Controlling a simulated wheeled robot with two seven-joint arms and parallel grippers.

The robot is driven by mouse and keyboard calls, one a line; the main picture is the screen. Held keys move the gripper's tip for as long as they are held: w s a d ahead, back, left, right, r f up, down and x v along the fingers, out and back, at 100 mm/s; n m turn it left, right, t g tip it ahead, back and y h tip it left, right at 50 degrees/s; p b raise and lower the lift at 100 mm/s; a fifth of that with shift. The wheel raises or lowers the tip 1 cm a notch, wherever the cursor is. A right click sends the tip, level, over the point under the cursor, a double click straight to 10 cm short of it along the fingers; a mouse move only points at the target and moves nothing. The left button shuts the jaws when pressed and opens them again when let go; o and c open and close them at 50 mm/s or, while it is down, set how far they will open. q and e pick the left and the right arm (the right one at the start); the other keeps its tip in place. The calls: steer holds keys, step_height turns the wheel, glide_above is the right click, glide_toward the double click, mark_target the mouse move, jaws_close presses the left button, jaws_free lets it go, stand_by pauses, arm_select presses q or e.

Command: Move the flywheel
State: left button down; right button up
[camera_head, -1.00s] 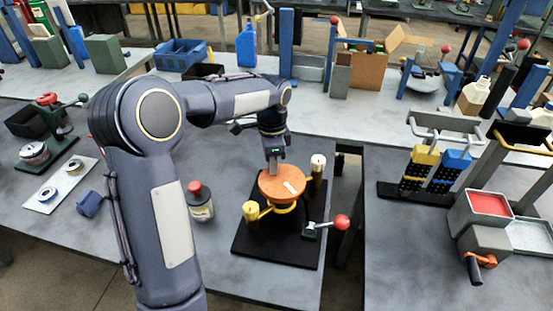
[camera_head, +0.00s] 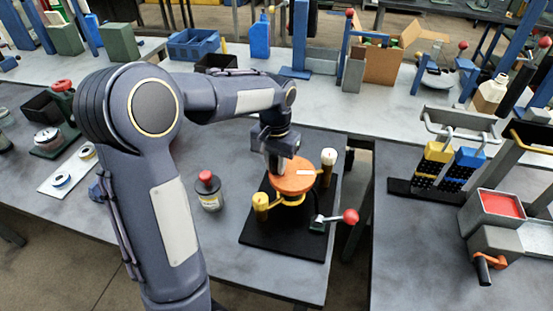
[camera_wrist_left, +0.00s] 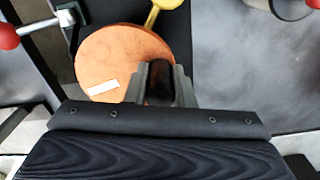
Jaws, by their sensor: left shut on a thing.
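The flywheel (camera_head: 294,180) is an orange disc with a white label. It sits on a stand with a black base plate (camera_head: 262,238), between a yellow post (camera_head: 261,205) and a brown post with a white top (camera_head: 328,160). My left gripper (camera_head: 276,168) comes down at the disc's far left edge. In the left wrist view the flywheel (camera_wrist_left: 120,55) lies beside the fingers of my left gripper (camera_wrist_left: 160,85), which are shut on a dark brown upright piece at its rim, apparently its handle. The handle's lower end is hidden. My right gripper is not in view.
A bottle with a red cap (camera_head: 208,190) stands left of the base plate. A lever with a red ball (camera_head: 350,216) sticks out at its right. A gap separates this table from the right one, which holds a rack (camera_head: 445,160) and a grey box with red contents (camera_head: 498,204).

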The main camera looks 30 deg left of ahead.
mark_target(289, 185)
arm_select(q)
steer(key=n, duration=0.2)
steer(key=s+d+n, duration=0.1)
steer(key=shift+s+n, duration=0.1)
steer(key=shift+n, duration=0.3)
steer(key=n, duration=0.1)
steer(key=d+n, duration=0.1)
steer(key=n, duration=0.1)
steer(key=shift+s+n, duration=0.3)
steer(key=shift+s, duration=0.1)
steer(key=n, duration=0.1)
steer(key=d+n, duration=0.1)
steer(key=n, duration=0.1)
steer(key=n+p, duration=0.1)
steer(key=shift+s+d, duration=0.2)
steer(key=shift+d, duration=0.15)
steer(key=shift+d+n+p, duration=0.2)
steer(key=shift+d+n, duration=0.15)
steer(key=shift+n, duration=0.6)
steer(key=shift+d+n+p, duration=0.15)
steer(key=shift+d+n, duration=0.15)
steer(key=shift+n, duration=0.65)
steer(key=c, duration=1.2)
jaws_free()
steer(key=shift+c, duration=0.2)
